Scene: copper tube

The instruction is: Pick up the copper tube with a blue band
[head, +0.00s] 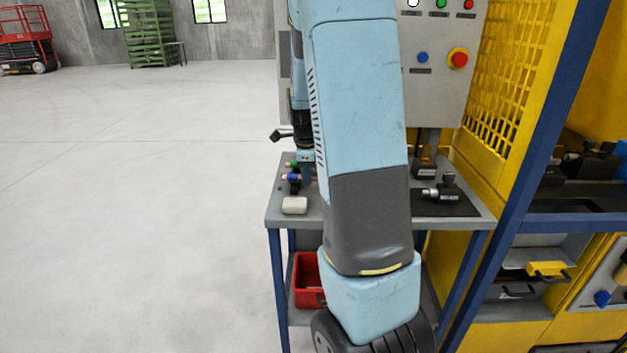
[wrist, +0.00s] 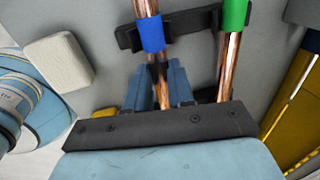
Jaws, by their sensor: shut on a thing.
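The copper tube with a blue band (wrist: 151,34) lies in the upper middle of the wrist view, across a dark rack (wrist: 185,24). In the head view its blue-banded end (head: 292,177) pokes out left of my arm. My gripper (wrist: 160,84) is shut on this tube, with a light blue finger on each side below the band. A copper tube with a green band (wrist: 235,14) lies to the right, outside the fingers; its end (head: 291,165) also shows in the head view. My arm hides most of both tubes in the head view.
A pale block (wrist: 58,62) sits left of the tubes on the grey bench (head: 283,218). A metal tool on a black mat (head: 448,206) lies right of my arm. A control panel (head: 435,90) and yellow machine frame stand behind and right. A red bin (head: 307,280) is below.

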